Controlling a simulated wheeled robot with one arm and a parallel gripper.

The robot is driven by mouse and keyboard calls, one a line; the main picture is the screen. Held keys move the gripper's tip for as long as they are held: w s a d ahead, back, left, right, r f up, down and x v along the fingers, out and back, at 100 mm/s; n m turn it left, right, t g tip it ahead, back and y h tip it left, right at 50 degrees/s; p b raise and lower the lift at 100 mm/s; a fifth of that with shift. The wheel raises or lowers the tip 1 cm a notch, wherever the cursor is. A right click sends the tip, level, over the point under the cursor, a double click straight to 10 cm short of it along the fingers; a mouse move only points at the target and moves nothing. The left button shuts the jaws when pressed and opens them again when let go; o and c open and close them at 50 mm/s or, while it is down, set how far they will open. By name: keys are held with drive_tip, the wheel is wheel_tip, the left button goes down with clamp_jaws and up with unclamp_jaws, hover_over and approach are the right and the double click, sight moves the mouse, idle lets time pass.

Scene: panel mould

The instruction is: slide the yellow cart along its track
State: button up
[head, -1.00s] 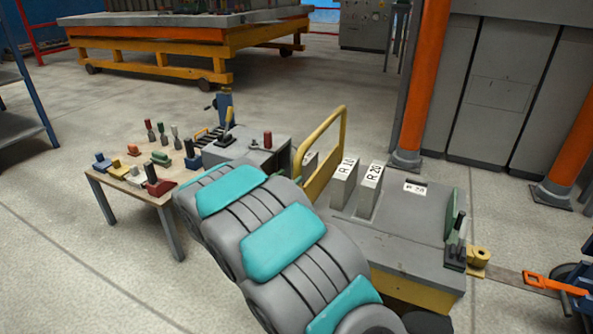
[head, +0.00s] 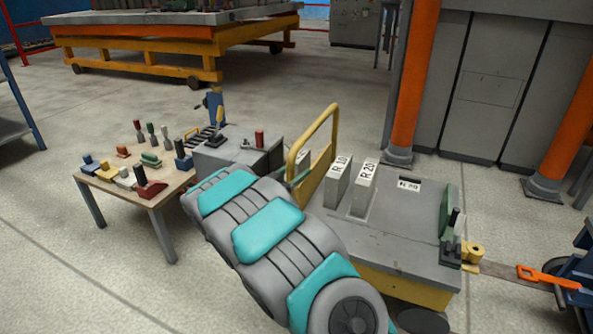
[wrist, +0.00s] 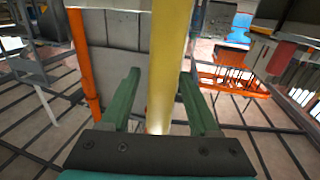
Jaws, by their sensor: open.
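The yellow cart (head: 405,288) has a grey top and a tall yellow handle (head: 331,122) at its left end. In the wrist view the yellow handle bar (wrist: 170,62) runs upright between the two green fingers of my gripper (wrist: 158,95). The fingers are open, with a gap on each side of the bar; I cannot tell how deep the bar sits between them. In the head view my arm hides most of the gripper; a bit of green finger (head: 300,178) shows by the handle's lower left. I cannot make out the track.
Labelled grey blocks (head: 362,188) stand on the cart's top. A small table (head: 160,199) with coloured-handled tools and a grey box (head: 240,155) stand left of the handle. An orange post (head: 414,80) rises behind the cart. Open floor lies at the front left.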

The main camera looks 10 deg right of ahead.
drive_tip(key=shift+w+d, duration=0.15)
drive_tip(key=shift+w, duration=0.05)
drive_tip(key=shift+c, duration=0.4)
clamp_jaws()
idle(1.0)
